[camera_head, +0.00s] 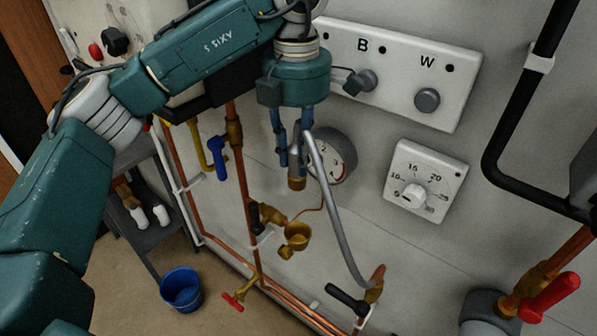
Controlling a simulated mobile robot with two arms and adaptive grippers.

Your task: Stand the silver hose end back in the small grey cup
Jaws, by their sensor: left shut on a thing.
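My left gripper (294,150) hangs from the upper middle with its fingers pointing down. It is shut on the silver hose end (297,168), which points down and has a brass-coloured tip (297,184). The grey hose (333,205) arches over beside the gripper and runs down to a brass fitting at the lower right. A small cup (297,235) on the pipework is below the tip, with a clear gap between them. It looks brass-coloured rather than grey. My right gripper is not in view.
A pressure gauge (335,157) is just behind and right of the hose end. A blue-handled valve (217,157) and copper pipes are to the left. A dial panel (425,182) and a knob panel (445,80) are on the wall. A blue bucket (181,291) stands on the floor.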

